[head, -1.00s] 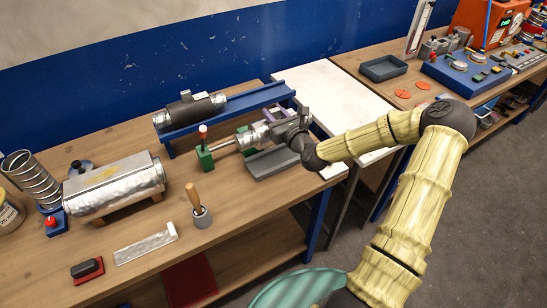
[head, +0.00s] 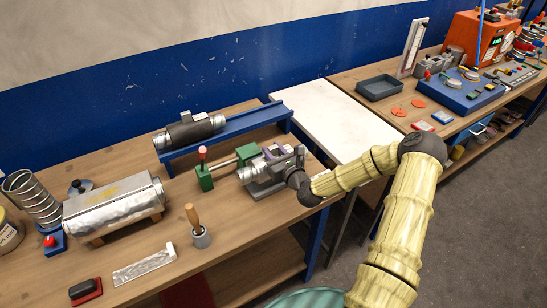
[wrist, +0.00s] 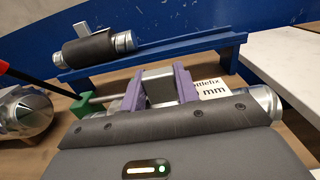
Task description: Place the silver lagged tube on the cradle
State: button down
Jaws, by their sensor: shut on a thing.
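My gripper (head: 271,153) is at the right part of the near bench, shut on a silver tube with a dark grey lagging (wrist: 170,118). Its silver end (head: 246,176) shows to the left in the head view, and its other end (wrist: 266,100) shows at the right in the wrist view.
A similar lagged tube (head: 188,131) lies on a blue raised rail (head: 240,123) behind. A green fixture with a rod (head: 204,178) stands close left of the held tube.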

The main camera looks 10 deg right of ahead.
jog(key=shift+f+p, duration=0.3)
jog(key=shift+f, duration=1.3)
jog(key=shift+w+f, duration=0.1)
jog(key=shift+f, duration=0.1)
jog(key=c, duration=1.1)
grip_release()
jog(key=shift+o, duration=0.2)
jog(key=shift+r, duration=0.2)
jog(key=shift+s+d+f, duration=0.1)
jog(key=shift+s+d, duration=0.05)
jog(key=shift+s, duration=0.1)
jog(key=b+v, duration=0.4)
jog(key=v, duration=0.7)
jog(key=shift+s, duration=0.25)
